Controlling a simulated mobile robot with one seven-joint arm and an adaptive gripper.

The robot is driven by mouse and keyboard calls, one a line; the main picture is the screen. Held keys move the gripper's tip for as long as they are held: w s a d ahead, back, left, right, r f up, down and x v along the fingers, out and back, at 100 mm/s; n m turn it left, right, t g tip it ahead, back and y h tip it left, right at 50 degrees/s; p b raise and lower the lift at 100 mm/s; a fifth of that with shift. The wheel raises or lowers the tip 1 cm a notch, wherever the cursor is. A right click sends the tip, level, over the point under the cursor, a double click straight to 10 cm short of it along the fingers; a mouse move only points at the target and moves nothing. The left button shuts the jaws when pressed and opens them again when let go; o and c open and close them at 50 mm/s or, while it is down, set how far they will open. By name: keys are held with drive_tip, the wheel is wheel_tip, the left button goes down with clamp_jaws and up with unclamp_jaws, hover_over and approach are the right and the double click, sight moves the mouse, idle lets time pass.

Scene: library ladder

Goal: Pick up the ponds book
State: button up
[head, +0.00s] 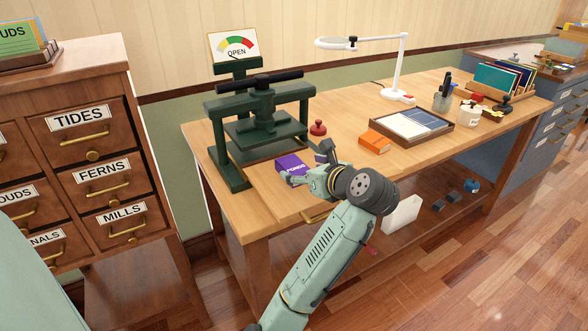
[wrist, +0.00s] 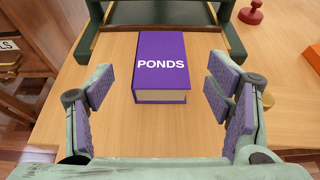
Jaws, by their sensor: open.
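The ponds book (head: 291,164) is purple with white lettering and lies flat near the front left of the wooden desk. In the wrist view the ponds book (wrist: 161,66) lies face up, centred ahead, with its page edge toward me. There is a clear gap between each finger and the book. In the head view my gripper (head: 312,168) is over the desk beside the book and hides part of it.
A dark green press (head: 238,178) stands just behind the book, with an OPEN gauge on top. A red stamp (head: 318,128), an orange book (head: 374,141) and a tray (head: 447,138) lie to the right. A lamp (head: 394,92) stands farther back. A drawer cabinet (head: 140,175) stands at left.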

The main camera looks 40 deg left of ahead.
sight(295, 167)
drive_tip(key=shift+p+x, duration=0.65)
drive_tip(key=shift+x, duration=1.75)
drive_tip(key=shift+f, duration=0.1)
drive_tip(key=shift+c, duration=0.5)
drive_tip(key=c, duration=1.2)
